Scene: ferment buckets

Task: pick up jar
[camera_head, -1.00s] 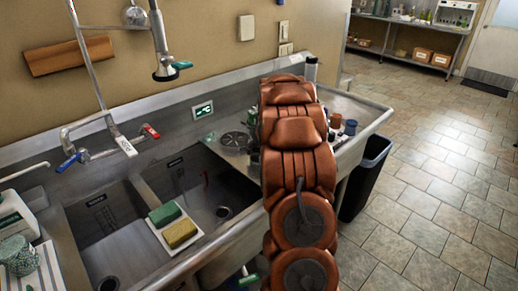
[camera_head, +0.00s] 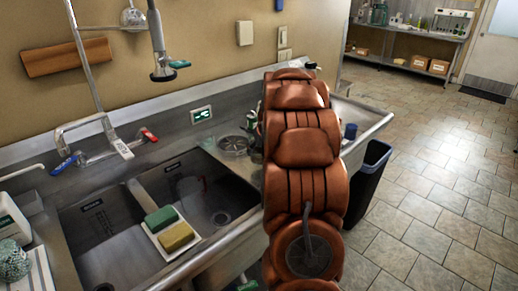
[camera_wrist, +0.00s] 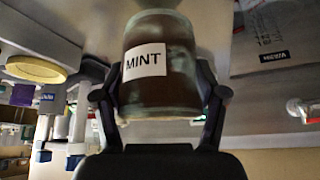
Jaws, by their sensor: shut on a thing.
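In the wrist view a glass jar (camera_wrist: 160,88) with dark contents and a white label reading MINT sits between the two black fingers of my gripper (camera_wrist: 158,75). The fingers press on the jar from both sides, so my gripper is shut on it. In the head view my brown arm covers my gripper and the jar, so neither can be seen there. I cannot tell from these views how high the jar is above the surface.
A dark bin (camera_head: 367,183) stands right of the counter. A blue cup (camera_head: 350,131) is beside my arm. The tiled floor at right is clear.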

